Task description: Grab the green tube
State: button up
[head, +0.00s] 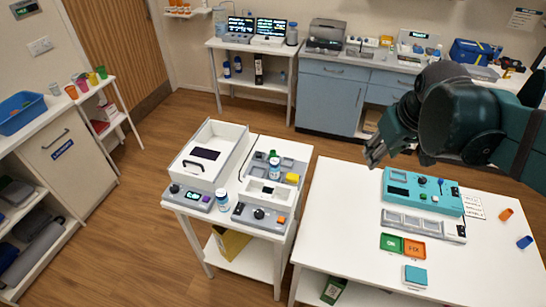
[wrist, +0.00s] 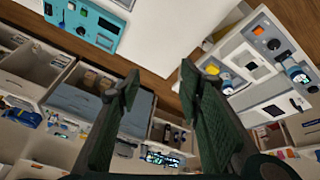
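I cannot pick out a green tube with certainty. A small green item (head: 273,154) stands in the grey tray of the left white table. A green cup (head: 102,72) stands on the stand at the far left. An orange tube (head: 506,214) and a blue tube (head: 525,242) lie on the right of the near white table. My gripper (head: 374,153) is in the air above that table's back left edge, left of the teal device. In the wrist view my gripper (wrist: 160,82) is open, with nothing between its fingers.
The teal device (head: 424,192) and a grey slotted tray (head: 424,225) sit on the near white table (head: 340,220). Green and orange pads (head: 403,245) lie in front. The left table holds a white bin (head: 210,153) and bottles. Floor separates the tables.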

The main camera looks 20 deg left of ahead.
jog(key=w+a+f+n+g+p, duration=0.1)
jog(key=w+a+f+n, duration=0.15)
jog(key=w+a, duration=0.65)
jog(key=n+g+p, duration=0.3)
jog(key=n+g, duration=0.1)
jog(key=n, duration=0.5)
send_near(273, 156)
jog(key=w, duration=0.1)
jog(key=shift+w+a+f+h, duration=0.15)
jog(key=shift+a+f+h, duration=0.25)
jog(key=shift+a+f, duration=0.3)
jog(key=shift+f, duration=0.1)
jog(key=shift+f, duration=1.15)
jog(key=shift+f, duration=0.15)
